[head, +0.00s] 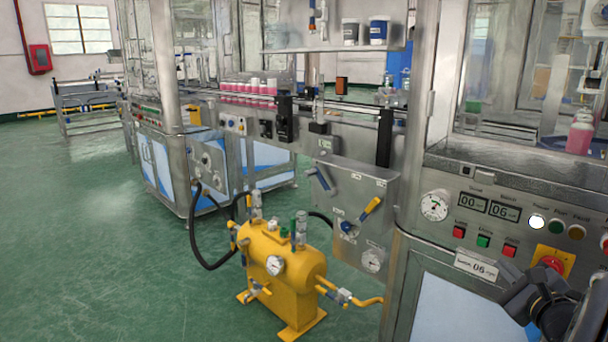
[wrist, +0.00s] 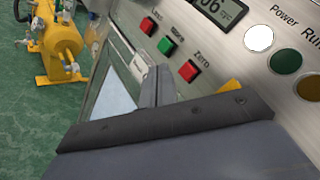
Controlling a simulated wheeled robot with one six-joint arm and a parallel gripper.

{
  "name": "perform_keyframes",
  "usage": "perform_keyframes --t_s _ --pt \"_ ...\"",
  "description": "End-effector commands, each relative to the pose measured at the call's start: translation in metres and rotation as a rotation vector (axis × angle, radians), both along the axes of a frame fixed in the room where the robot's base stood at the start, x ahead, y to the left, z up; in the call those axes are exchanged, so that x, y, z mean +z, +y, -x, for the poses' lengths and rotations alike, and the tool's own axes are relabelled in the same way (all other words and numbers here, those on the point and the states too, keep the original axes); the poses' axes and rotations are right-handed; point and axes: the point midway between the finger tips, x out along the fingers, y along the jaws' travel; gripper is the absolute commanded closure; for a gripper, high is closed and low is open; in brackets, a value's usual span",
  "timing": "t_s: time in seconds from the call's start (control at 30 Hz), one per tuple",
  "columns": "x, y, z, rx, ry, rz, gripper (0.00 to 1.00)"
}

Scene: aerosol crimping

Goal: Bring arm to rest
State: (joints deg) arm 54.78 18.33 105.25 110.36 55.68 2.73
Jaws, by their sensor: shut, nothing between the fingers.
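My gripper (head: 516,290) is at the lower right of the head view, dark grey, in front of the machine's control panel (head: 480,222). It is shut and empty. In the wrist view my gripper (wrist: 152,84) shows its closed grey fingers beyond a dark bar, pointing toward the panel's lower edge. Whether the fingers touch the panel cannot be told.
The panel carries red and green buttons, a gauge (head: 434,206) and a red emergency stop on yellow (head: 553,259). A yellow tank (head: 285,280) with hoses stands on the green floor. Pink bottles (head: 247,87) line the conveyor behind. The floor at left is free.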

Motion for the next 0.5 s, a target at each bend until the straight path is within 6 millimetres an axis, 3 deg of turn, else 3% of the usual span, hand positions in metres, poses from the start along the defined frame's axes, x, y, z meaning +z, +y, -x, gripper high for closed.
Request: perform_keyframes --t_s 0.17,0.33,0.5 --pt "-0.006 -0.001 -0.001 0.001 -0.003 0.006 1.0" --pt "-0.002 0.018 0.015 0.0 -0.003 0.004 1.0" --pt "0.0 -0.002 -0.002 0.001 0.0 0.001 1.0"
